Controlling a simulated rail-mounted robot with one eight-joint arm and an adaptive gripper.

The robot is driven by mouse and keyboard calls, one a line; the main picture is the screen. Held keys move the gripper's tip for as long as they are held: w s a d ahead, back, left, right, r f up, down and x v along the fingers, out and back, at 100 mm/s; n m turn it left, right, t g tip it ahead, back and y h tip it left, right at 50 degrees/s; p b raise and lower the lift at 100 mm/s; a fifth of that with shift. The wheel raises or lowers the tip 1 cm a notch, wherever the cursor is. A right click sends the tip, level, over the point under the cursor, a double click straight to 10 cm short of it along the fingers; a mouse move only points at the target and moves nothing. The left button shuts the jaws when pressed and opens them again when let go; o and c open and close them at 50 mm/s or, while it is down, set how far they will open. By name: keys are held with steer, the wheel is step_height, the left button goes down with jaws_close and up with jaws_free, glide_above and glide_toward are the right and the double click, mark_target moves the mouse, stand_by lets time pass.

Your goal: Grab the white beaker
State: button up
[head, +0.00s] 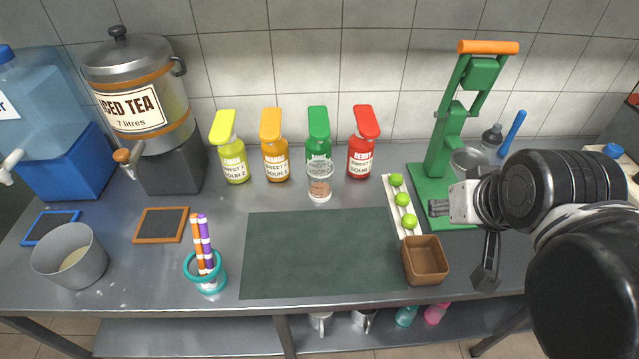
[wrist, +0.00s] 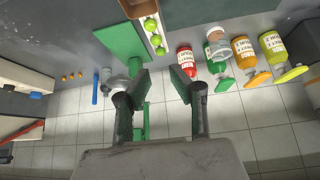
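No plainly white beaker stands out on the worktop. A clear beaker (head: 320,182) with brownish contents stands upright in front of the green bottle; it also shows in the wrist view (wrist: 215,36). Two pale, handled vessels are partly visible on the lower shelf under the worktop: a white one (head: 320,321) and a greyer one (head: 362,320). I cannot tell which of these is the white beaker. My gripper (wrist: 161,86) is open and empty, its fingers apart. It is above the right side of the worktop, near the press, and not touching any of these vessels.
The green press (head: 435,175) stands at the right back. A lime rack (head: 403,208) and brown box (head: 425,260) lie left of my gripper. Several syrup bottles (head: 275,150) line the wall. A grey bucket (head: 70,257) and teal pen holder (head: 207,275) stand left. The dark mat (head: 320,250) is clear.

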steer(key=o, duration=1.4)
steer(key=shift+c, duration=0.2)
steer(key=n+g+y+b, duration=0.3)
steer(key=n+y+b, duration=0.3)
steer(key=n, duration=0.4)
glide_above(320, 174)
steer(key=s+d, duration=0.2)
steer(key=s, duration=0.3)
step_height(320, 174, down, 17)
steer(key=h, duration=0.1)
steer(key=shift+d+b+x, duration=0.15)
steer(key=shift+b+x, duration=0.2)
steer(key=shift+x, duration=1.15)
steer(key=shift+d+b+x, duration=0.15)
steer(key=shift+b+x, duration=0.2)
steer(key=shift+x, duration=1.2)
